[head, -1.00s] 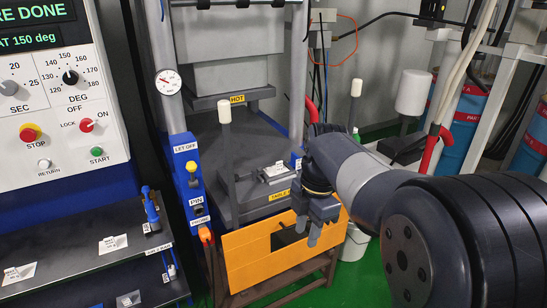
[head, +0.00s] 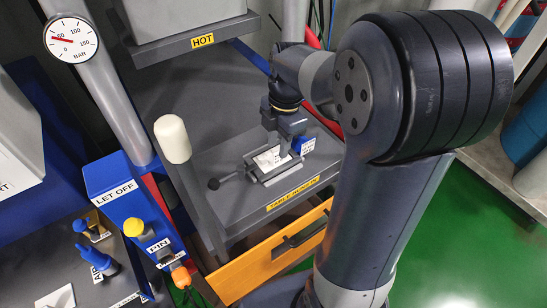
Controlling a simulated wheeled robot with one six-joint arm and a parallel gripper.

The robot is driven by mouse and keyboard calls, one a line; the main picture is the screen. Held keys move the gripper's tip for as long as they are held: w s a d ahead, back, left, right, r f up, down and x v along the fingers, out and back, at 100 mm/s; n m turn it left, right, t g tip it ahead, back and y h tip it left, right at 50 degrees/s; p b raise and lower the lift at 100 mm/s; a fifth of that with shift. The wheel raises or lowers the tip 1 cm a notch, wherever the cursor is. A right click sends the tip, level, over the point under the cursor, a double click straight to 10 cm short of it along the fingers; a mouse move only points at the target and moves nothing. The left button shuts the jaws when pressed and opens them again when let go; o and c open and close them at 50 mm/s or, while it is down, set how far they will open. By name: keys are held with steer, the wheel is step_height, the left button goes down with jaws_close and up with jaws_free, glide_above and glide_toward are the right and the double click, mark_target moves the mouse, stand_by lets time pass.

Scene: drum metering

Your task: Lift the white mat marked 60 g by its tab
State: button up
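A white sheet (head: 268,158) lies in a small grey metal frame (head: 270,178) on the press table. I cannot read any mark on it, so I cannot tell whether it is the 60 g mat. Another white piece (head: 58,298) shows partly at the bottom left, on the dark shelf, also unreadable. My gripper (head: 285,150) points down over the right part of the frame, close to the white sheet. Whether its fingers touch the sheet or hold anything is too small to tell. No tab can be made out.
The press table (head: 235,222) has an upright white-capped post (head: 172,140) at its left. An orange drawer front (head: 270,262) is below. The HOT plate (head: 190,45) hangs above.

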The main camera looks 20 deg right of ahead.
step_height(320, 180, down, 4)
steer(key=shift+w+f, duration=0.1)
steer(key=shift+w, duration=0.05)
steer(key=shift+c, duration=0.4)
jaws_close()
